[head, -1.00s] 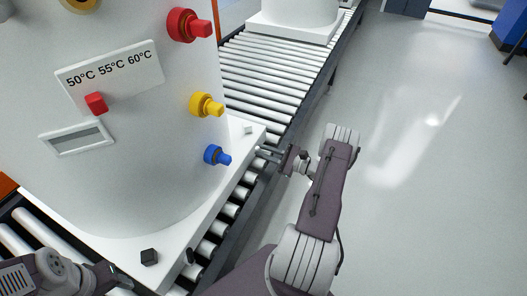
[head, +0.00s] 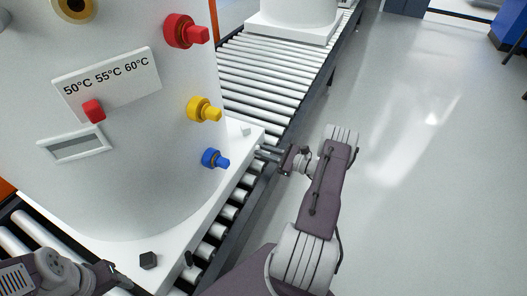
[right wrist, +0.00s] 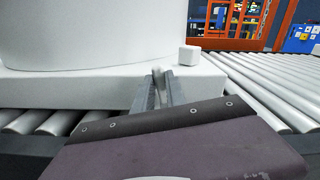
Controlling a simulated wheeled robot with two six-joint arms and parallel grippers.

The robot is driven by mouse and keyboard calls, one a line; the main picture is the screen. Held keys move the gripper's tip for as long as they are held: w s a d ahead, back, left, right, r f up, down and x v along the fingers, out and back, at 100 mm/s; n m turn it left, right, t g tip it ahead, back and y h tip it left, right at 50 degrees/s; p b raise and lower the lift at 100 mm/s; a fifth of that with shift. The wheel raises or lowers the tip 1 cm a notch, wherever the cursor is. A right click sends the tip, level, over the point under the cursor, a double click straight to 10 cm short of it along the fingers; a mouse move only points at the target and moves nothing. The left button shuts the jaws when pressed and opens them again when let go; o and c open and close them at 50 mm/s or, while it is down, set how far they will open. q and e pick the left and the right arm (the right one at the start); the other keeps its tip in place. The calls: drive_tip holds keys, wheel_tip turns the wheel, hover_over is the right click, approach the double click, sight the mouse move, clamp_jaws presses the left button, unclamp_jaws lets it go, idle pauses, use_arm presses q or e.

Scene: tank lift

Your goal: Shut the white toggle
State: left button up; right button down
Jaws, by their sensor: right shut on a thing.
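The white toggle (right wrist: 157,72) is a small pale piece at the side of the white base (right wrist: 90,92), seen in the right wrist view. My right gripper (right wrist: 160,88) has its fingers on either side of it and is shut on it. In the head view my right gripper (head: 262,151) reaches the base's right edge, and the toggle is too small to make out there. A white block (right wrist: 189,55) sits on the base top close by. My left gripper (head: 124,281) is low at the left, near the base's front edge; its jaws are unclear.
The white tank (head: 110,185) on the base carries red (head: 184,31), yellow (head: 204,109) and blue (head: 214,158) knobs. A roller conveyor (head: 265,75) runs beneath; floor on the right is clear.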

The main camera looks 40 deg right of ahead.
drive_tip(key=c, duration=1.4)
unclamp_jaws()
drive_tip(key=shift+o, duration=0.2)
drive_tip(key=shift+s+d, duration=0.25)
drive_tip(key=shift+s, duration=0.1)
drive_tip(key=p+v, duration=0.2)
drive_tip(key=v, duration=0.6)
drive_tip(key=shift+s+d, duration=0.1)
drive_tip(key=shift+s, duration=0.05)
